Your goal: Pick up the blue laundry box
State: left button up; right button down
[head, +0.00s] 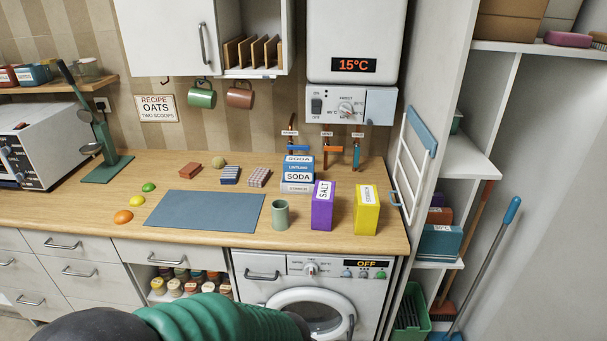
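A blue and white box (298,171) stands upright on the wooden counter, right of its middle. Its front label reads SODA in large letters, with a smaller line above that looks like LAUNDRY. Its top also reads SODA. A pale strip with small lettering runs along its foot. A purple SALT box (322,206) and a yellow box (367,210) stand in front of it to the right. Neither gripper is in view. A dark and green ribbed part, apparently of my arm, crosses the bottom edge and hides the floor there.
A green cup (280,214) stands in front of the blue box, beside a blue-grey mat (212,209). Small blocks (258,177) lie to its left. Pipes with taps (327,151) rise behind it. A white rack (414,165) edges the counter's right end.

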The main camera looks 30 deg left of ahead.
aim_at(297, 169)
jog(key=j+u, duration=0.1)
jog(key=u, duration=1.1)
